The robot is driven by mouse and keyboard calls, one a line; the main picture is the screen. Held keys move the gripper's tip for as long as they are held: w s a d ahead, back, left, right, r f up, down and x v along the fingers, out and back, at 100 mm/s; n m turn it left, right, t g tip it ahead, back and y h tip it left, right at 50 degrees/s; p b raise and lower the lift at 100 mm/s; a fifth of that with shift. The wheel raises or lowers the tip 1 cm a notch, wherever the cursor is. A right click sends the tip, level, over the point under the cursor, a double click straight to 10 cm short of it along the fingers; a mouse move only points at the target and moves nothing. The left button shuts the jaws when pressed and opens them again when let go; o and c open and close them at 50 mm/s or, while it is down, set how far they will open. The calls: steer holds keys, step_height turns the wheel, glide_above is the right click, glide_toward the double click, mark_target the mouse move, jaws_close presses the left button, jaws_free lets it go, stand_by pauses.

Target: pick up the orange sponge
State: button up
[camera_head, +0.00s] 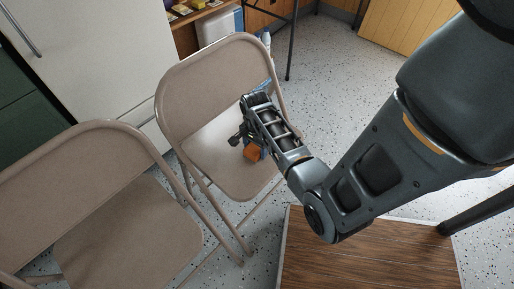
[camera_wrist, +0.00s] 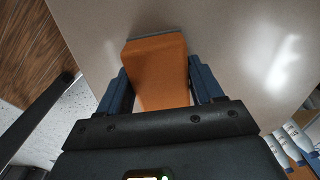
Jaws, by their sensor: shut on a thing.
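The orange sponge (camera_wrist: 157,72) sits between the two fingers of my gripper (camera_wrist: 160,95) in the wrist view, with a grey layer along its far edge. In the head view the sponge (camera_head: 252,152) shows as a small orange block at the end of my gripper (camera_head: 244,140). My gripper is shut on it, over the seat of the far folding chair (camera_head: 205,150). I cannot tell whether the sponge touches the seat. Part of the sponge is hidden by my gripper.
A second beige folding chair (camera_head: 110,245) stands at the front left. A wood-topped table (camera_head: 350,265) is at the bottom right. A white fridge (camera_head: 95,50) stands behind the chairs. Speckled floor (camera_head: 330,90) is open at the back right.

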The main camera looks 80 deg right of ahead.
mark_target(255, 146)
steer(key=shift+c, duration=1.1)
steer(key=shift+r, duration=0.1)
steer(key=shift+r, duration=0.55)
step_height(255, 146, up, 3)
steer(key=shift+p, duration=0.65)
steer(key=s+d+r, duration=0.5)
steer(key=d+r, duration=0.1)
steer(key=d, duration=0.4)
steer(key=shift+s+d+r+p, duration=0.15)
steer(key=shift+s+r+p, duration=0.15)
steer(key=shift+r+p, duration=0.1)
